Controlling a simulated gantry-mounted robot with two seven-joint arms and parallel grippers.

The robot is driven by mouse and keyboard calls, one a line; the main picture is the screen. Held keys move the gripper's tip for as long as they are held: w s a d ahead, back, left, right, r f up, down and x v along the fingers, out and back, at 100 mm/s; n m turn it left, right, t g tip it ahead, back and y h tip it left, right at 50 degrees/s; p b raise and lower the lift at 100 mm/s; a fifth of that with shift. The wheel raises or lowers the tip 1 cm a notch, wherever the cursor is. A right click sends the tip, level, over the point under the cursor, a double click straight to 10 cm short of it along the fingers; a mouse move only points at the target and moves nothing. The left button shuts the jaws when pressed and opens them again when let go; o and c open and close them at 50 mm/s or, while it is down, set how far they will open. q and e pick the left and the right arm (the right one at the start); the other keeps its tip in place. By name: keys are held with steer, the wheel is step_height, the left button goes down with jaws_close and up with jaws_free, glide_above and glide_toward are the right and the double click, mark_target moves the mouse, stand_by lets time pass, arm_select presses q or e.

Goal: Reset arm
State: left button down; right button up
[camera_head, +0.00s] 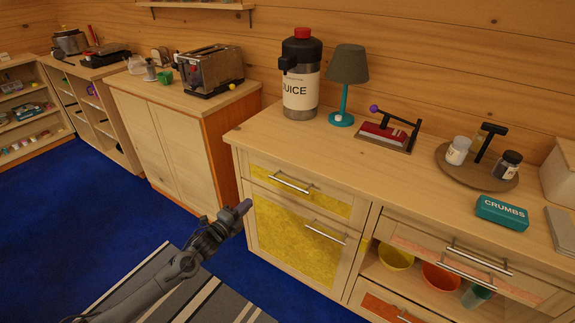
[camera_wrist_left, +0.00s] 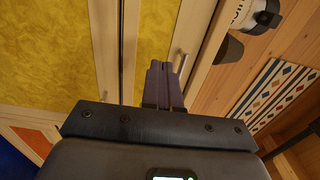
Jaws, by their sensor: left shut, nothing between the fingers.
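My left gripper (camera_head: 243,207) reaches in from the left in the head view, in front of the yellow-panelled cabinet and near its left edge. Its fingers are together and nothing is between them. In the left wrist view the gripper (camera_wrist_left: 163,68) shows its two dark fingers side by side, with the yellow cabinet panel (camera_wrist_left: 62,50) and a metal handle (camera_wrist_left: 180,62) beyond them. I cannot tell from these views whether the fingertips touch the cabinet front. My right gripper is not in either view.
The counter holds a juice dispenser (camera_head: 301,80), a lamp (camera_head: 345,75), a red device (camera_head: 383,133), a round tray (camera_head: 450,172) with shakers and a crumbs tin (camera_head: 501,213). A toaster (camera_head: 210,72) stands on the cabinet further left. The blue floor (camera_head: 60,220) is open at left.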

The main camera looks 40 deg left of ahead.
arm_select(q)
steer(key=s+d+f+g, duration=0.1)
steer(key=s+d+f, duration=0.35)
steer(key=f, duration=0.25)
steer(key=s+d+f+n+g+h, duration=0.15)
steer(key=s+d+n+g, duration=0.35)
steer(key=d, duration=0.7)
steer(key=s+d+f+n+g+h, duration=0.1)
steer(key=s+d+f+n, duration=0.15)
steer(key=s+d, duration=0.75)
steer(key=s+d+r+n+g, duration=0.5)
steer(key=s+d+n+g, duration=0.15)
steer(key=s, duration=0.35)
step_height(320, 180, up, 20)
steer(key=p, duration=2)
steer(key=shift+w+g, duration=0.35)
steer(key=shift+w, duration=0.05)
steer(key=shift+a+r, duration=0.1)
